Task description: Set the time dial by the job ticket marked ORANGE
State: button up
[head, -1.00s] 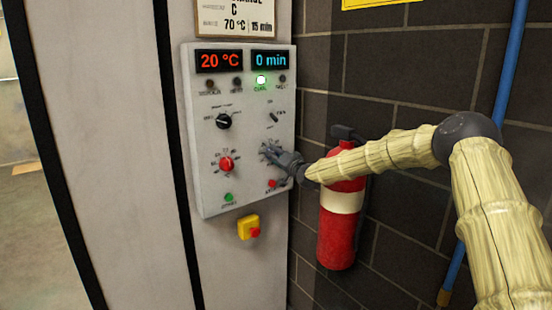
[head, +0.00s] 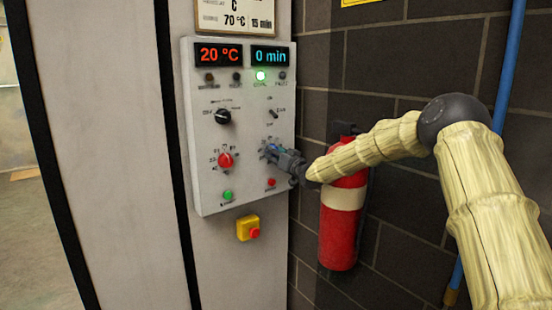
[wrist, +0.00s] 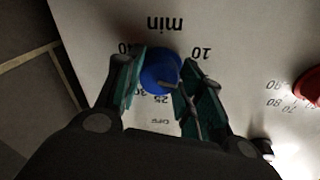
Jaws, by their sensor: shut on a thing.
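The time dial is a blue knob (wrist: 160,72) marked "min" in the wrist view, with numbers printed around it. My gripper (wrist: 158,80) is shut on the blue knob, one finger on each side. In the head view my gripper (head: 268,150) covers most of the dial on the right of the control panel (head: 205,130). The time display (head: 270,56) reads 0 min. The job ticket (head: 236,14) above the panel shows 70 °C and 15 min; its top is cut off by the frame.
A red temperature knob (head: 225,160) is left of the dial, with the temperature display (head: 219,54) at 20 °C. A black selector (head: 223,117), green button (head: 228,196) and red button (head: 271,183) are close by. A fire extinguisher (head: 341,225) hangs under my forearm.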

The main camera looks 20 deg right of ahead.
jog(key=shift+f+n, duration=0.2)
jog(key=shift+n, duration=0.1)
jog(key=o, duration=1)
jog(key=shift+d, duration=0.1)
jog(key=shift+r, duration=0.1)
notch_tip(320, 180, up, 10)
